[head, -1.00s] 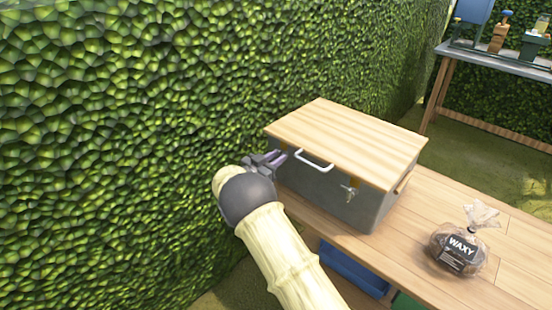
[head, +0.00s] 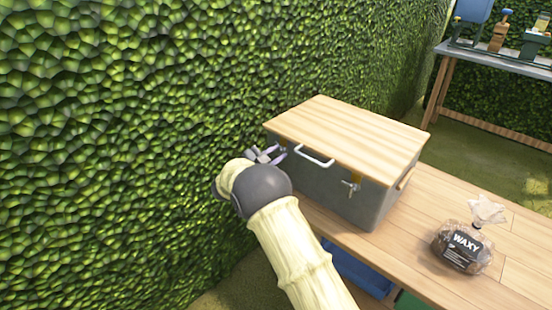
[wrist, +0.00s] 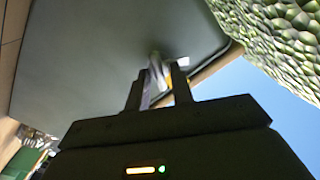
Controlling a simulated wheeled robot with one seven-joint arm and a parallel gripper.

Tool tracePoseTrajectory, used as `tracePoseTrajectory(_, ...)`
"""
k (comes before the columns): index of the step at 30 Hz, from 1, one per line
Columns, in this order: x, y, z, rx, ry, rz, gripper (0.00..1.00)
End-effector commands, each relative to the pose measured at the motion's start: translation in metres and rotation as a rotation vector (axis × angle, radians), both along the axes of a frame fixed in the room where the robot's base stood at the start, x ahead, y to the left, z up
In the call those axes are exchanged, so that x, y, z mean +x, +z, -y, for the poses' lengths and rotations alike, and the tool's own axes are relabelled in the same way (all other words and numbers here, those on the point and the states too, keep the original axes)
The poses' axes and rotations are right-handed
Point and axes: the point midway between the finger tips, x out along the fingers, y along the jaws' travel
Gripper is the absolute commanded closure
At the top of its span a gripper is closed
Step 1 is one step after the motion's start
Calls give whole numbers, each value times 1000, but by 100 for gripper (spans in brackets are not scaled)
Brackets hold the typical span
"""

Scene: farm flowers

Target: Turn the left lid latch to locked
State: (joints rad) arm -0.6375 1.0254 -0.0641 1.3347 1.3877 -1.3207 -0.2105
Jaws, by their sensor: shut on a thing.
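The grey box (head: 325,190) has a pale wooden lid (head: 345,135) that lies closed on it. My gripper (head: 272,154) is at the left end of the box's front, just under the lid edge. In the wrist view, my gripper (wrist: 160,85) is shut on the left lid latch (wrist: 155,68), a small metallic piece that is blurred and partly hidden by the fingers. In the head view my gripper hides most of this latch, so its angle is unclear. The right latch (head: 351,187) shows on the front near the right corner.
A bag labelled WAXY (head: 463,247) stands on the wooden bench (head: 425,210) to the right. A leafy hedge (head: 120,150) rises close on the left. Another table (head: 500,62) is at the back right.

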Motion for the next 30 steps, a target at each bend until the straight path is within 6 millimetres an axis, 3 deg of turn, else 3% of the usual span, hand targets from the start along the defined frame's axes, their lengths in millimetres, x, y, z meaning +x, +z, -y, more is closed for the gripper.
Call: tracePoseTrajectory(30, -3, -12, 1, 725, -3, 558, 99)
